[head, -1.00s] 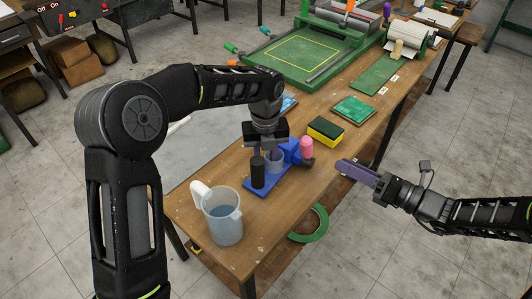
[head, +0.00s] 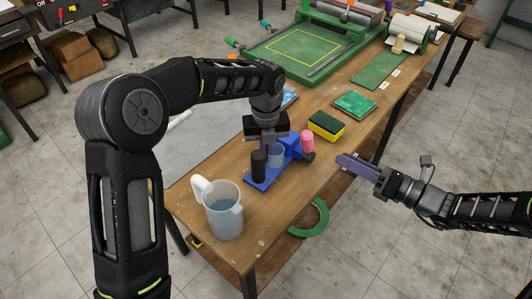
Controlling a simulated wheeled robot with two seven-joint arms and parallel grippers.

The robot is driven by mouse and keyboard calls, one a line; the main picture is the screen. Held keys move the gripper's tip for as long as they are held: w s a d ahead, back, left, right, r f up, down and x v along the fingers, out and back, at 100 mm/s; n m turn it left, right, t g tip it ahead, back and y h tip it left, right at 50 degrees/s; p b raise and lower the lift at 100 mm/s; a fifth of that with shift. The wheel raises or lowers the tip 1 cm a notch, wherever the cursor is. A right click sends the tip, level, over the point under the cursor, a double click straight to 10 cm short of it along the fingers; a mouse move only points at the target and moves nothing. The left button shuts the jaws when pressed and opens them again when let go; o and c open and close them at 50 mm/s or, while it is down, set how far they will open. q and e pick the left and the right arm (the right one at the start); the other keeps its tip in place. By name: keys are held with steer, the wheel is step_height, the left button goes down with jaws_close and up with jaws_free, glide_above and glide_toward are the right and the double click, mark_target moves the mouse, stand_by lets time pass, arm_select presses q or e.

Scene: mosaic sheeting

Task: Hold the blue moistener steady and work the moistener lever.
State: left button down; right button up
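The blue moistener (head: 259,182) stands near the front of the wooden bench, with a blue base, a black upright cylinder (head: 258,162), a translucent cup (head: 277,155) and a pink knob (head: 307,140) at its right, apparently on the lever. My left gripper (head: 266,149) points down over the moistener, close to the black cylinder and the cup. Its fingertips are mostly hidden, so I cannot tell whether it grips anything. My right gripper (head: 343,160), with purple fingers, is off the bench's right edge, to the right of the moistener and apart from it. Its finger gap is not clear.
A jug of water (head: 224,212) stands at the bench's near end. Beyond the moistener lie a yellow-and-green sponge (head: 326,127), a green block (head: 355,106) and a green press (head: 297,52). A green tape ring (head: 311,219) is below the bench edge.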

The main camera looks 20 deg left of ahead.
stand_by(0.8)
stand_by(0.6)
steer(key=shift+c, duration=0.5)
stand_by(2.0)
steer(key=shift+s+f, duration=0.1)
steer(key=shift+s, duration=0.1)
steer(key=shift+c, duration=0.7)
steer(key=s+m, duration=0.2)
steer(key=m, duration=0.1)
steer(key=s+f+m, duration=0.1)
steer(key=s+m, duration=0.2)
steer(key=shift+s+f, duration=0.15)
steer(key=shift+s, duration=0.05)
jaws_close()
steer(key=shift+s+m, duration=0.5)
